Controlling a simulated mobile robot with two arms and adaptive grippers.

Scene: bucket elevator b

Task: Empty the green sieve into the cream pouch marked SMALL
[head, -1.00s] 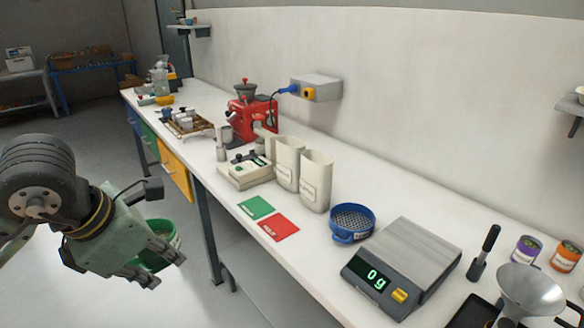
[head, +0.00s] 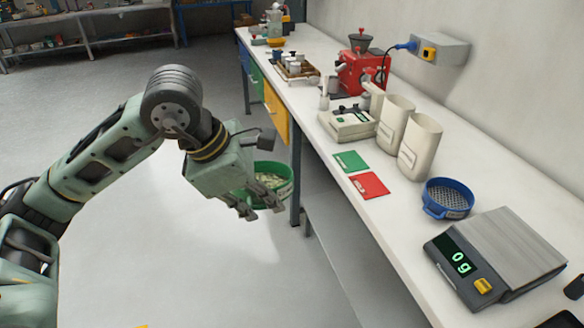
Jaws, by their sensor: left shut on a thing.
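My left gripper (head: 264,210) is shut on the green sieve (head: 284,190) and holds it out over the floor, to the left of the bench. The sieve is about level, with pale greenish pieces (head: 270,180) inside; the gripper hides part of its near side. Two cream pouches stand upright and open at the top on the bench: a rear one (head: 393,124) and a front one (head: 418,150). Their labels are too small to read, so I cannot tell which is SMALL. My right gripper is not in view.
A green card (head: 351,161) and a red card (head: 369,185) lie before the pouches. A blue sieve (head: 447,198) and a scale (head: 498,258) reading 0 g stand nearer. Behind are a cream device (head: 348,122) and a red machine (head: 362,75). The bench's front strip is clear.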

